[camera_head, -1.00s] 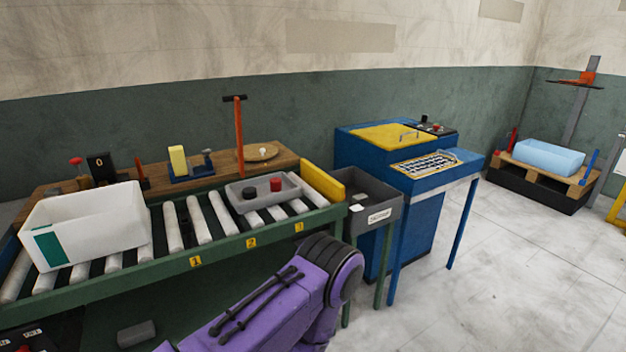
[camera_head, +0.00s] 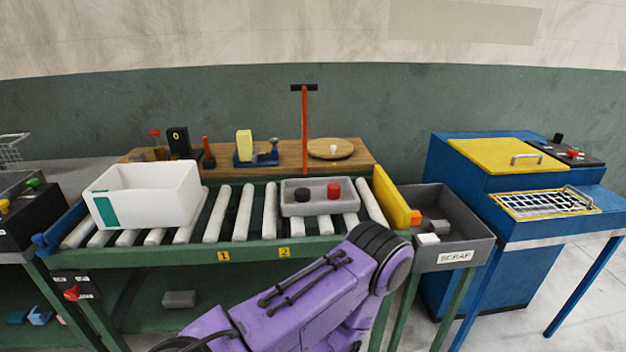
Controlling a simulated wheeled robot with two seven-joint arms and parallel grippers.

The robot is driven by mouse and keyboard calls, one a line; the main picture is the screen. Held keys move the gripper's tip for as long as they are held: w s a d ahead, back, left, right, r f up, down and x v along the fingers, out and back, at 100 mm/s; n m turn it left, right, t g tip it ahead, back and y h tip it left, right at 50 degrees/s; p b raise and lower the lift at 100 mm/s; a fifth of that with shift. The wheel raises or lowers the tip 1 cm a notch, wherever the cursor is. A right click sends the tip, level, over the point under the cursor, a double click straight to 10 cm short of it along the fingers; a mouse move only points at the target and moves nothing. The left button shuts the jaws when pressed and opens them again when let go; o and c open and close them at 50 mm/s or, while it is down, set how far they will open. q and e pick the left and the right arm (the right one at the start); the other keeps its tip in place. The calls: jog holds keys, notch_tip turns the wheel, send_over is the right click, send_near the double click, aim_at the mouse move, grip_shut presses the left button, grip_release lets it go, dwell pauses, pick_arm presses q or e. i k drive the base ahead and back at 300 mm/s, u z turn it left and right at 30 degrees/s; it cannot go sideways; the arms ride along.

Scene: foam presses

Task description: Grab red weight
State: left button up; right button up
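The red weight (camera_head: 334,191) is a short red cylinder. It stands in a shallow grey tray (camera_head: 293,209) on the roller conveyor, to the right of a black weight (camera_head: 305,191). A purple arm link of mine reaches up in front of the conveyor, at the lower middle of the head view. No gripper fingers show in the view, and nothing touches the red weight.
A white bin (camera_head: 147,205) stands on the rollers at left. A yellow stop plate (camera_head: 392,196) closes the conveyor's right end, beside a grey scrap bin (camera_head: 462,225). A wooden shelf (camera_head: 290,155) with tools runs behind. A blue machine (camera_head: 440,170) stands at right.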

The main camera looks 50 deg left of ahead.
aim_at(334, 189)
jog(key=u, duration=0.7)
jog(key=i, duration=0.7)
jog(key=u, duration=0.7)
